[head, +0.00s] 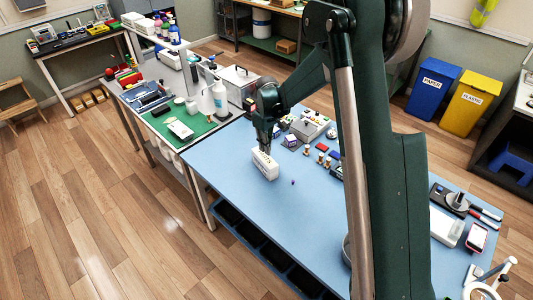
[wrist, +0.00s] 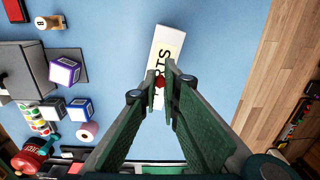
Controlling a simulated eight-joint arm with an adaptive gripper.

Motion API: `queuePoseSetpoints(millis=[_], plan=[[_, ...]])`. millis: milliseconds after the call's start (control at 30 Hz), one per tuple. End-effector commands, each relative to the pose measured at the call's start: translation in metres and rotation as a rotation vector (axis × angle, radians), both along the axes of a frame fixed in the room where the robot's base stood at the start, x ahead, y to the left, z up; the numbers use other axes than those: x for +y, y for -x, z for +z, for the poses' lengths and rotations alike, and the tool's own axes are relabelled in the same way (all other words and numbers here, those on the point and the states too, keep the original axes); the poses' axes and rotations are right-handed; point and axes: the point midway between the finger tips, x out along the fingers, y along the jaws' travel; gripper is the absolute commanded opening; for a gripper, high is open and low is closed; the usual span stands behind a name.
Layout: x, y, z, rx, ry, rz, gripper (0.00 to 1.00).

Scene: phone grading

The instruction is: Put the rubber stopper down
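The rubber stopper (wrist: 160,82) is a small dark red piece between my fingertips in the wrist view. My gripper (wrist: 161,76) is closed down on it, with the fingers pointing at a white box. That white box (wrist: 165,45) has dark lettering ending in "RTS", partly hidden by the fingers. In the head view my gripper (head: 266,146) hangs right over the white box (head: 265,166) on the blue table. The stopper cannot be made out there. How high it is above the box is not clear.
The blue table (head: 245,205) is mostly clear in front of the box. A tiny purple piece (head: 293,182) lies right of it.

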Motion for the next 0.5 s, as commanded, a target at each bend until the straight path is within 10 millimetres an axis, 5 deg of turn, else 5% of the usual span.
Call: queuePoseSetpoints(millis=[500], plan=[[0.0,0.0,-0.037,0.0,0.0,0.0,0.04]])
